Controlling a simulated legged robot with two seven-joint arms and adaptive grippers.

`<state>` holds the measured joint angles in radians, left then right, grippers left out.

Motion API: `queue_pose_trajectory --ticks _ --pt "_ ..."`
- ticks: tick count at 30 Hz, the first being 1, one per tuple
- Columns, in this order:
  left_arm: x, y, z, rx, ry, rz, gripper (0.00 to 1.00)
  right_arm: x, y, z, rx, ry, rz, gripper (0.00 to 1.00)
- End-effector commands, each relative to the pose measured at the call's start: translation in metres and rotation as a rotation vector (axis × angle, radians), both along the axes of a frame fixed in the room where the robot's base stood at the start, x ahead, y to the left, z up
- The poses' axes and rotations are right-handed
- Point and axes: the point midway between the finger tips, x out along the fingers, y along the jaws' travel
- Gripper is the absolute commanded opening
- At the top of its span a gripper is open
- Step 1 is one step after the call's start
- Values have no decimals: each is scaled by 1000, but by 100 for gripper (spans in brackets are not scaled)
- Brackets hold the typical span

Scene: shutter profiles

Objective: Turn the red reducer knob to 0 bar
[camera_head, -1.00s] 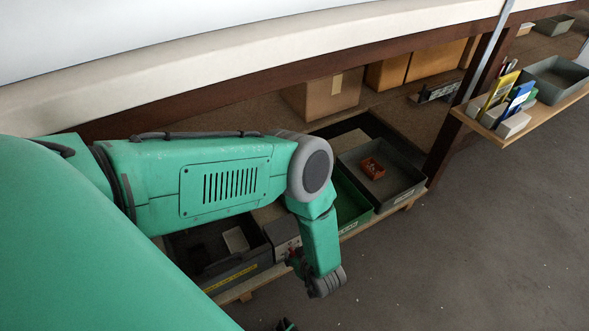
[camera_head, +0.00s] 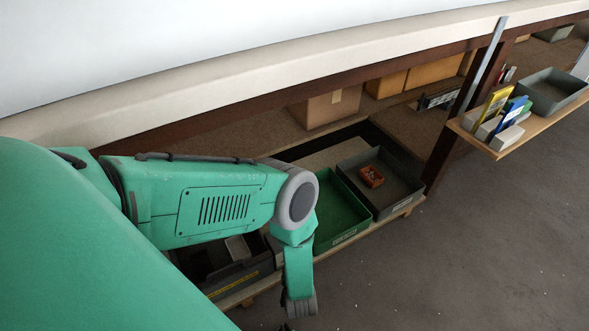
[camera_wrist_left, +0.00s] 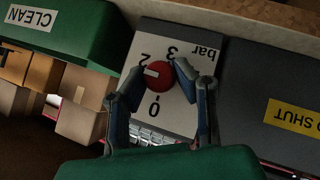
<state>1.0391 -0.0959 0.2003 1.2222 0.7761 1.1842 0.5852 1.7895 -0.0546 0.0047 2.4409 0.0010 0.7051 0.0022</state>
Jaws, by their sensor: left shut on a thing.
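The red knob (camera_wrist_left: 160,76) sits on a pale dial plate (camera_wrist_left: 160,38) in the left wrist view. The plate reads "0", "2", "3" and "bar", upside down in this view. The white mark on the knob points left, toward the side where the "2" is. Any figure between "2" and "0" is hidden behind a finger. My left gripper (camera_wrist_left: 159,70) has a finger on each side of the knob and is shut on it. In the head view my left arm hides the knob and the fingers. My right gripper is not in view.
A green bin (camera_wrist_left: 75,28) labelled CLEAN and a dark box (camera_wrist_left: 250,95) with a yellow SHUT label flank the plate. In the head view, a green tray (camera_head: 341,215) and a grey tray (camera_head: 398,190) stand right of my arm. Open floor (camera_head: 480,240) lies right.

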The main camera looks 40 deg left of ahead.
Motion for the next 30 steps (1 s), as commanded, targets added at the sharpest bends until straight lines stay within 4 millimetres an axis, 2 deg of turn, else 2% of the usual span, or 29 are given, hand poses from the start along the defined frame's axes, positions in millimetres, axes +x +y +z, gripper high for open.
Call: queue_pose_trajectory --ticks 1,10,25,26,27,30 --pt "-5 -7 -1 -19 -15 -5 0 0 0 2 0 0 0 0" --pt "-6 -8 -3 -64 -117 -4 0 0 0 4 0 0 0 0" --pt "-7 -8 -4 -73 -134 -5 0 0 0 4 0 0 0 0" --pt "-7 -8 -4 -73 -132 -5 31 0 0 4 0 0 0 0" --pt "-7 -7 -4 -72 -132 -5 45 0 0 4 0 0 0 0" --pt "-5 -5 -4 -70 -136 -4 46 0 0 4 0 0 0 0"
